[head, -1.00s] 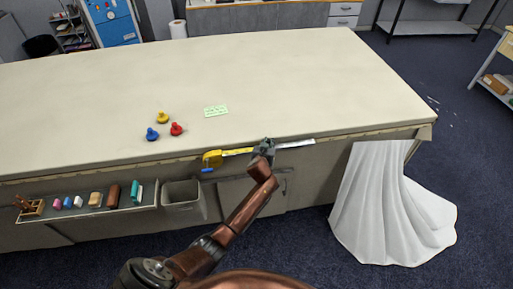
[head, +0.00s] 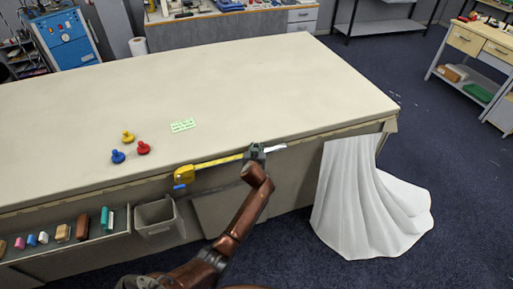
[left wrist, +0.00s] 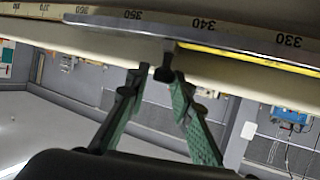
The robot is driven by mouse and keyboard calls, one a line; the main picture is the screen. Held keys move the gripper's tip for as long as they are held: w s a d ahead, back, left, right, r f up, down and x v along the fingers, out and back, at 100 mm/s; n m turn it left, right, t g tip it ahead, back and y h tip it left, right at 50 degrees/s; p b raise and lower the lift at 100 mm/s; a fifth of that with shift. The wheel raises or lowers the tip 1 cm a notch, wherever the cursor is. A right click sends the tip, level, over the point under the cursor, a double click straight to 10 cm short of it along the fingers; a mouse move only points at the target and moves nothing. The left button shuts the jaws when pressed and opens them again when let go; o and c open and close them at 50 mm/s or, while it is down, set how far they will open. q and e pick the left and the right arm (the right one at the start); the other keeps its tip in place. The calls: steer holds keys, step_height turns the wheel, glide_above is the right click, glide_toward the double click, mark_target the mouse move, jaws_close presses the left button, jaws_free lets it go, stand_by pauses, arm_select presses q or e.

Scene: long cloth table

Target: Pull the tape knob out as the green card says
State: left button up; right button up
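A yellow tape case (head: 183,173) sits at the table's front edge. Its yellow tape runs right along the edge to my left gripper (head: 255,153). In the left wrist view my left gripper's green fingers (left wrist: 160,76) close around the dark tape knob (left wrist: 167,56), which hangs below a metal scale (left wrist: 235,32). The scale reads 360, 350, 340 and 330 from left to right; the knob's stem is between 350 and 340. The green card (head: 183,125) lies on the table; its writing is too small to read. My right gripper is not in view.
Red (head: 143,148), yellow (head: 128,136) and blue (head: 118,156) knobbed pieces stand on the table. Below the edge are a shelf of small blocks and a grey bin (head: 158,220). White cloth (head: 365,200) hangs at the right end. The tabletop is mostly clear.

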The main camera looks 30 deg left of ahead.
arm_select(q)
steer(key=shift+v, duration=6)
steer(key=s+d+f+m+g+h, duration=0.1)
steer(key=s+f+m, duration=0.1)
steer(key=f, duration=0.9)
steer(key=s+d+f+m+g+h, duration=0.1)
steer(key=s+f+g, duration=0.15)
steer(key=f, duration=0.95)
steer(key=s+f+m+g+h, duration=0.1)
steer(key=s+f, duration=0.6)
steer(key=f, duration=0.3)
steer(key=s+f+m+g+h, duration=0.1)
steer(key=s+f, duration=0.7)
steer(key=f, duration=0.2)
steer(key=s+f+g, duration=0.1)
steer(key=s+f, duration=0.6)
steer(key=s, duration=0.3)
steer(key=s+f+g, duration=0.2)
steer(key=s+f, duration=0.5)
steer(key=s, duration=0.2)
steer(key=s+f+g, duration=0.1)
steer(key=s+f, duration=0.1)
steer(key=s, duration=0.7)
steer(key=s+a+f+g, duration=0.1)
steer(key=s+f, duration=0.2)
steer(key=s, duration=0.7)
steer(key=s+f+m+g+h, duration=0.1)
steer(key=s+f, duration=0.1)
steer(key=s, duration=0.8)
steer(key=shift+a+f, duration=0.25)
